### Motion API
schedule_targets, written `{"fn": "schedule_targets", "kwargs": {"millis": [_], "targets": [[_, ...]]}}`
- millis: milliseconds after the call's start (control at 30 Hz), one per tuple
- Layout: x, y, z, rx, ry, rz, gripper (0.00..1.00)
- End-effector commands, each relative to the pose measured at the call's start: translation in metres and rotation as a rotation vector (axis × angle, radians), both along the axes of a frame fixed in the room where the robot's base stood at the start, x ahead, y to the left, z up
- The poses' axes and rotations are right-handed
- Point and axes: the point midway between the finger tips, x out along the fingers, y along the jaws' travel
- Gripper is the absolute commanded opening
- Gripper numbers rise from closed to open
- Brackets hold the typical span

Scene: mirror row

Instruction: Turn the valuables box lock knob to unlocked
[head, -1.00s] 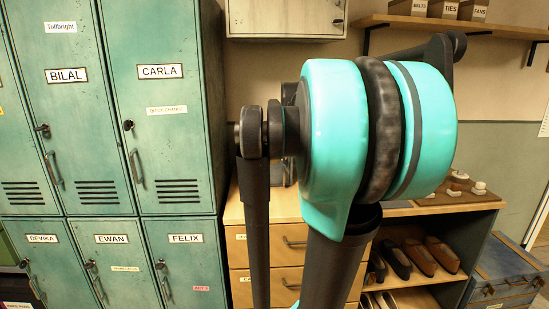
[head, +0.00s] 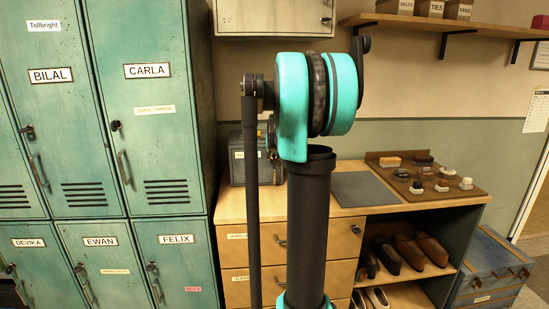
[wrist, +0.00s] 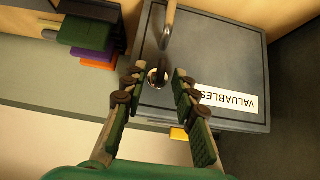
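The valuables box (wrist: 215,60) is dark grey and fills the upper right of the wrist view, its "VALUABLES" label (wrist: 226,103) upside down. A small round knob (wrist: 158,78) sits low on its face, with a handle (wrist: 169,25) above it in the picture. My gripper (wrist: 156,80) is open, its two fingertips apart on either side of the knob. I cannot tell whether they touch it or which way it is turned. In the head view the box (head: 237,165) stands on the wooden counter, partly hidden behind my arm; my gripper is hidden there.
Green lockers (head: 160,110) stand left of the counter (head: 240,209). A grey mat (head: 362,188) and a brown board (head: 425,187) with brushes and small items lie on the counter's right. Coloured items (wrist: 95,35) are beside the box in the wrist view. A shelf (head: 450,22) hangs above.

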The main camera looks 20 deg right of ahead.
Motion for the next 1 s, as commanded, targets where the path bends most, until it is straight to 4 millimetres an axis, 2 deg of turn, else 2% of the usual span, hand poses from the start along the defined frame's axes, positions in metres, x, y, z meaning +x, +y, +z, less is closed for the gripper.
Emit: {"fn": "schedule_targets", "kwargs": {"millis": [400,633,1000], "targets": [[0.0052,-0.0014,-0.0058,0.0,0.0,0.0,0.28],[0.0051,-0.0014,-0.0057,0.0,0.0,0.0,0.01],[0.005,-0.0018,-0.0056,0.01,-0.003,-0.001,0.0]]}}
